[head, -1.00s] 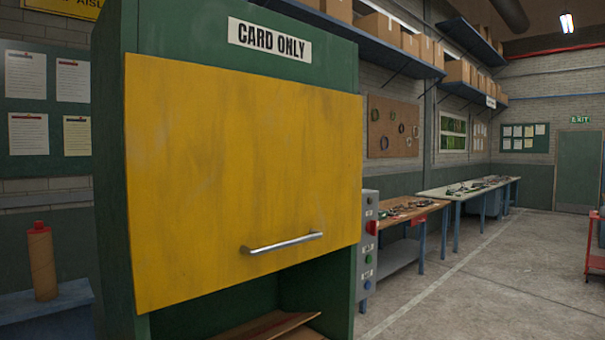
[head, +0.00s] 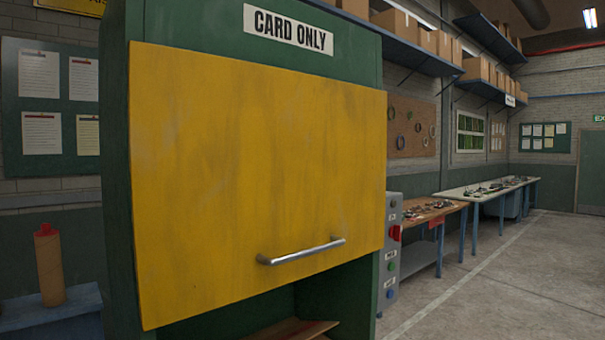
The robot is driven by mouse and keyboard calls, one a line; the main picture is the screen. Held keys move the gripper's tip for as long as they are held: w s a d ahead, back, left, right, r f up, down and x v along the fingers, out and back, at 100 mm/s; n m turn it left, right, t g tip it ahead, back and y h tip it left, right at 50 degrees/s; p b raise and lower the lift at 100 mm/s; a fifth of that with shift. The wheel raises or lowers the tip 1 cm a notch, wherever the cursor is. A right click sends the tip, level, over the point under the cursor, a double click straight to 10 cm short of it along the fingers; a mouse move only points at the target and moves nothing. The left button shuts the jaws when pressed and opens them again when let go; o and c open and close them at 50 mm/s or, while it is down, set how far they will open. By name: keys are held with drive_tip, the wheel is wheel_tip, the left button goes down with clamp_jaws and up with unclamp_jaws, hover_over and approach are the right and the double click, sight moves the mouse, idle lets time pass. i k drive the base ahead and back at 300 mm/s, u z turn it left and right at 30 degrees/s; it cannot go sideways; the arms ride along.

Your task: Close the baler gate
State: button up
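The yellow baler gate (head: 255,165) covers the upper front of the green baler (head: 355,298) in the head view. A horizontal metal handle (head: 301,252) is fixed near its lower edge. Below the gate the baler's front is open, with brown cardboard (head: 292,329) showing at the bottom of the opening. The gate stands a little proud of the green frame. A "CARD ONLY" sign (head: 289,31) is above it. My gripper is not in view.
A grey control box (head: 391,252) with buttons stands right of the baler. Workbenches (head: 430,215) run along the wall beyond. Bare concrete floor (head: 510,285) lies to the right. A blue surface (head: 50,308) with a brown roll (head: 50,266) is at left.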

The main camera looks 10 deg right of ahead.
sight(247, 180)
drive_tip(key=i, duration=0.3)
drive_tip(key=u, duration=0.65)
drive_tip(key=k, duration=0.45)
drive_tip(key=u, duration=0.25)
drive_tip(key=i, duration=0.5)
drive_tip(key=u, duration=0.05)
